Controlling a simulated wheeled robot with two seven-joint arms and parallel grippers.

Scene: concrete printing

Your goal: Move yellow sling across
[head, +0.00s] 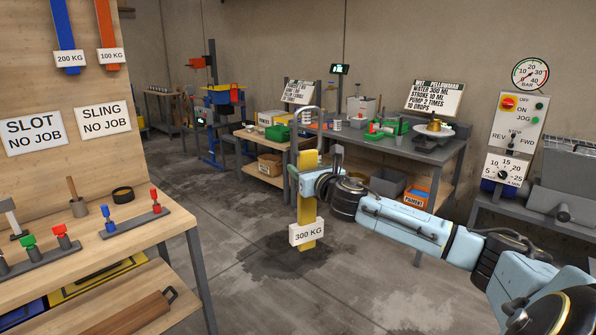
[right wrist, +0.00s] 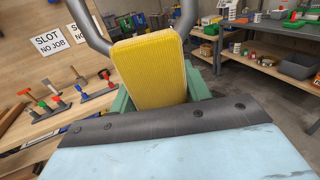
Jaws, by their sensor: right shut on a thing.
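The yellow sling (head: 308,180) hangs upright in the head view, with a grey metal loop at its top and a white 300 KG tag (head: 308,232) near its lower end. My right gripper (head: 308,172) is shut on the sling's upper part and holds it clear of the floor, in the open space between the benches. In the right wrist view the sling (right wrist: 150,72) fills the middle between the green fingers. A blue sling (head: 66,25) with a 200 KG tag and an orange sling (head: 106,25) with a 100 KG tag hang on the wooden board at left. My left gripper is not in view.
The wooden board carries the signs SLOT NO JOB (head: 35,134) and SLING NO JOB (head: 103,117). Below it a wooden bench (head: 150,232) holds tools and colored clamps. Metal tables (head: 440,152) with goods stand behind. The floor around the sling is open.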

